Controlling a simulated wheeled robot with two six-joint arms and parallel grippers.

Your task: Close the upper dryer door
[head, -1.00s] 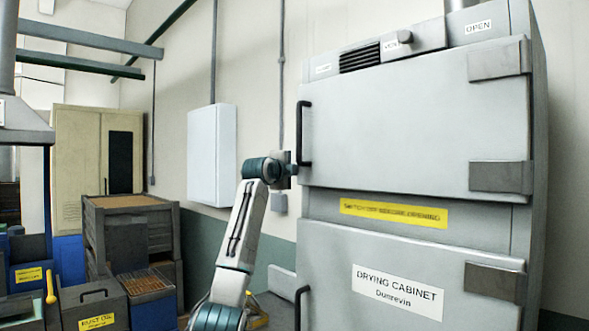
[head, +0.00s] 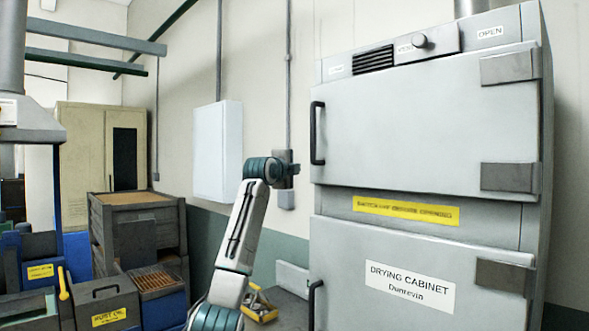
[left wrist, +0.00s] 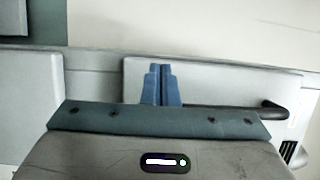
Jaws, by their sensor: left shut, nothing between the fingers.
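The upper dryer door (head: 415,125) is a pale grey panel with two hinges at its right and a dark upright handle (head: 316,133) at its left. It looks flush or nearly flush with the cabinet front; a small gap cannot be ruled out. My left gripper (head: 293,170) is just left of the door's left edge, near the lower handle end. In the left wrist view my shut, empty blue fingers (left wrist: 161,84) overlap the upper door (left wrist: 225,82) beside its handle (left wrist: 240,108); contact cannot be told. My right gripper is not in view.
The lower door (head: 410,275), labelled "DRYING CABINET", looks shut, with its own handle (head: 313,305). A yellow label strip (head: 405,210) lies between the doors. A white wall box (head: 217,150) and stacked crates (head: 138,225) stand to the left.

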